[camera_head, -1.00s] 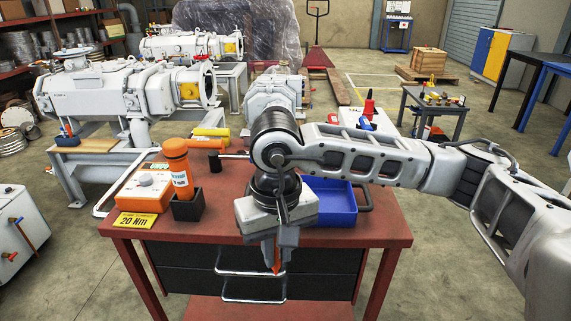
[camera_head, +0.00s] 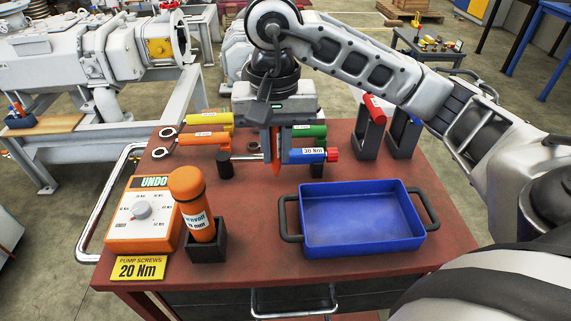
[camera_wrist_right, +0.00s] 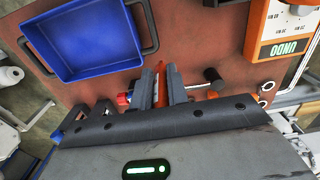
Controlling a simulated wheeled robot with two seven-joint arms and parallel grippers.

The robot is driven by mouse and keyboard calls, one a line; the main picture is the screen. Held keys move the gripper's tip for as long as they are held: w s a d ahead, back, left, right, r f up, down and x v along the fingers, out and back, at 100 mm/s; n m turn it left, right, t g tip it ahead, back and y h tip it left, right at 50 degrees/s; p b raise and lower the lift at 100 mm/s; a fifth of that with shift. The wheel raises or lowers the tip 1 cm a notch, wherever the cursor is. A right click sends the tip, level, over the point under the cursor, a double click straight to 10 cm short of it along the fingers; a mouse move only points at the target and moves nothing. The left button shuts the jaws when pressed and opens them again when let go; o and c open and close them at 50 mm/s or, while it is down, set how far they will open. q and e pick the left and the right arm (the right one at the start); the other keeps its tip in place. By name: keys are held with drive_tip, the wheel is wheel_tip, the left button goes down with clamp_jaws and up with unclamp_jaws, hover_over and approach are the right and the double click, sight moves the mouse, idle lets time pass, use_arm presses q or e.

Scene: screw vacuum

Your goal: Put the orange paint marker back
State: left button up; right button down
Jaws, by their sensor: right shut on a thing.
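My right gripper (camera_head: 277,158) is shut on a slim orange marker (camera_head: 276,146), held upright with its tip down over the back of the red table (camera_head: 255,262). In the right wrist view the marker (camera_wrist_right: 161,78) shows between the two fingers (camera_wrist_right: 161,92), partly hidden by them. Two narrow black holders stand to the right of the gripper: one bears a red piece (camera_head: 374,108), the other (camera_head: 404,138) has a blue piece, partly hidden by my arm. My left gripper is out of view.
Tools with yellow (camera_head: 208,119), orange (camera_head: 204,138), green (camera_head: 309,131) and blue (camera_head: 307,156) handles lie on a rack beside the gripper. A blue tray (camera_head: 362,245), an orange bottle (camera_head: 192,200) in a black cup and an orange-white dial box (camera_head: 143,211) stand in front.

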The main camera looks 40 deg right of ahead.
drive_tip(key=w+d+f, duration=0.1)
drive_tip(key=f, duration=0.1)
drive_tip(key=w+d+f+p, duration=0.1)
drive_tip(key=d+f, duration=0.1)
drive_tip(key=f, duration=0.1)
drive_tip(key=w+d+f, duration=0.1)
drive_tip(key=f, duration=0.2)
drive_tip(key=shift+d+f, duration=0.15)
drive_tip(key=shift+f, duration=0.6)
drive_tip(key=c, duration=1.4)
unclamp_jaws()
drive_tip(key=shift+o, duration=0.2)
drive_tip(key=shift+r, duration=0.1)
